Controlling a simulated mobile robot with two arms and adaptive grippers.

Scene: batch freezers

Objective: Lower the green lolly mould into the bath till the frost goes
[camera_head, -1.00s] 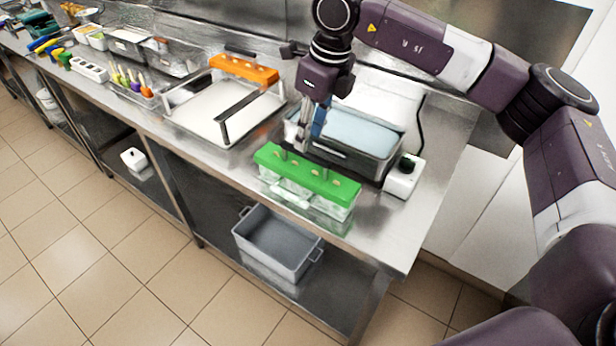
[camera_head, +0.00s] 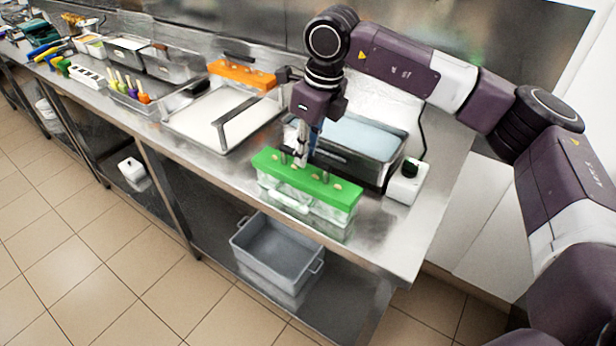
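The green lolly mould (camera_head: 305,184) stands upright on the steel counter near its front edge. It has a green top with stick holes and short dark upright posts, and pale, frosty-looking cells below. The bath (camera_head: 362,141), a steel tank of pale blue liquid, stands just behind it. My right gripper (camera_head: 301,160) points down at the mould's top, between the posts. Its fingertips are at or just above the green surface; I cannot tell whether they touch it, or how far apart they are. My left gripper is out of view.
A shallow tray with a white bed (camera_head: 205,117) and an orange mould (camera_head: 242,73) are to the left. A grey bin (camera_head: 275,258) sits on the lower shelf.

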